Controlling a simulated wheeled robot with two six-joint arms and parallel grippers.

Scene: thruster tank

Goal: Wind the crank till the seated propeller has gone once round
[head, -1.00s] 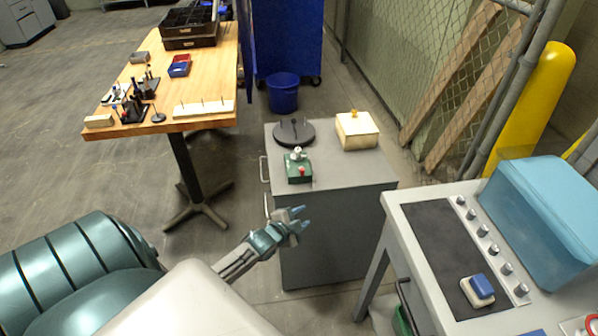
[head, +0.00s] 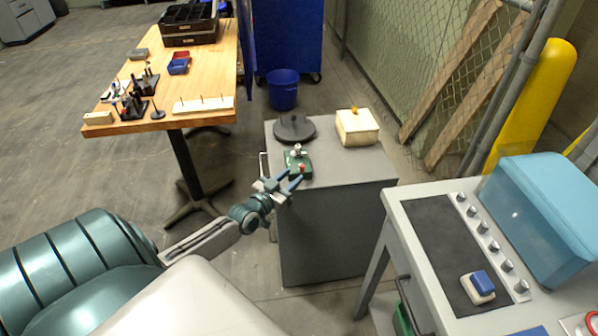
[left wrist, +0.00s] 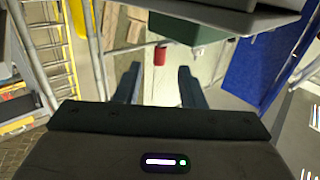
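A small green box (head: 295,159) stands on the grey cabinet, with a light metal fitting (head: 297,149) on top. A red knob (head: 301,168), apparently the crank's handle, shows at its near side. The propeller is too small to make out for sure. My left gripper (head: 291,178) is open and empty, just in front of the box's near side. In the left wrist view its open fingers (left wrist: 160,70) point toward the red knob (left wrist: 160,56), which shows between and beyond the tips, below the green box (left wrist: 188,28). I cannot tell a touch. My right gripper is out of view.
The grey cabinet (head: 345,175) also holds a dark round stand (head: 294,129) and a cream box (head: 357,128). A wooden table (head: 210,85) with trays and parts is at the left. A grey console (head: 400,215) stands at the right. A blue bin (head: 284,98) is behind.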

